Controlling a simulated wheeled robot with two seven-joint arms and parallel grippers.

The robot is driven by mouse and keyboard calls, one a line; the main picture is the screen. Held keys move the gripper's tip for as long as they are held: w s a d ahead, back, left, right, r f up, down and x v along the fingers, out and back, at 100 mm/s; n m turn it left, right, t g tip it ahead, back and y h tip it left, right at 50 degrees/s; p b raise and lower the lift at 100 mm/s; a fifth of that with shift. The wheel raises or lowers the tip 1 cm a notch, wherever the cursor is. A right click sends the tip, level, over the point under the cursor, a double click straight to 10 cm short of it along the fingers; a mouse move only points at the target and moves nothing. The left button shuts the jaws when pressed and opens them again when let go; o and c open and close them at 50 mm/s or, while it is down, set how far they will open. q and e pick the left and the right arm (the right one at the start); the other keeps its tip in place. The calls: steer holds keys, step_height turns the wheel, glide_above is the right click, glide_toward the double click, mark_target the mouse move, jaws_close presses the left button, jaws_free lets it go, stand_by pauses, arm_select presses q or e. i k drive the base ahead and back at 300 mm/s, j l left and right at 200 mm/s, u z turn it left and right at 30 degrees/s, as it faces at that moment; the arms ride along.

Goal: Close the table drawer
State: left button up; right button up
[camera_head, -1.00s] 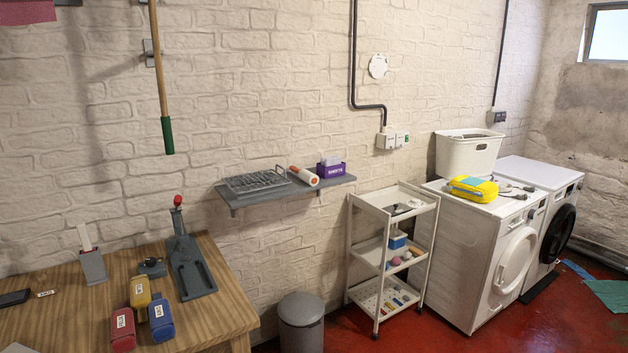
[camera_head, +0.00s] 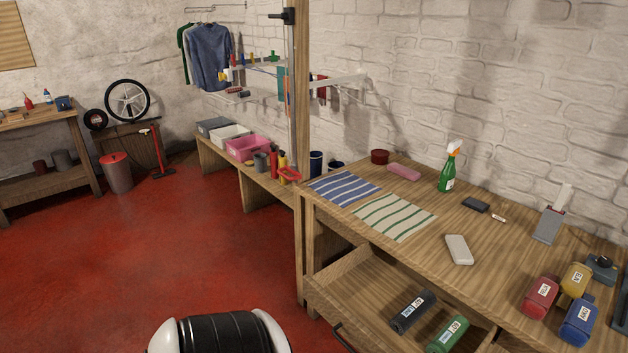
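The wooden table (camera_head: 490,235) stands at the right, against the white brick wall. Its drawer (camera_head: 352,300) is pulled out on the near side, below the tabletop. A dark bottle (camera_head: 413,312) and a green bottle (camera_head: 448,335) lie inside it. A dark handle (camera_head: 342,338) shows on the drawer's front at the bottom edge of the picture. Neither of my grippers is in view.
On the tabletop are striped cloths (camera_head: 395,216), a green spray bottle (camera_head: 449,168), a white block (camera_head: 459,249) and red, yellow and blue bottles (camera_head: 541,296). A low bench (camera_head: 268,185) with bins runs beyond the table. Open red floor (camera_head: 170,250) lies at the left.

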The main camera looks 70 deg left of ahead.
mark_target(358, 294)
steer(key=u, duration=1.75)
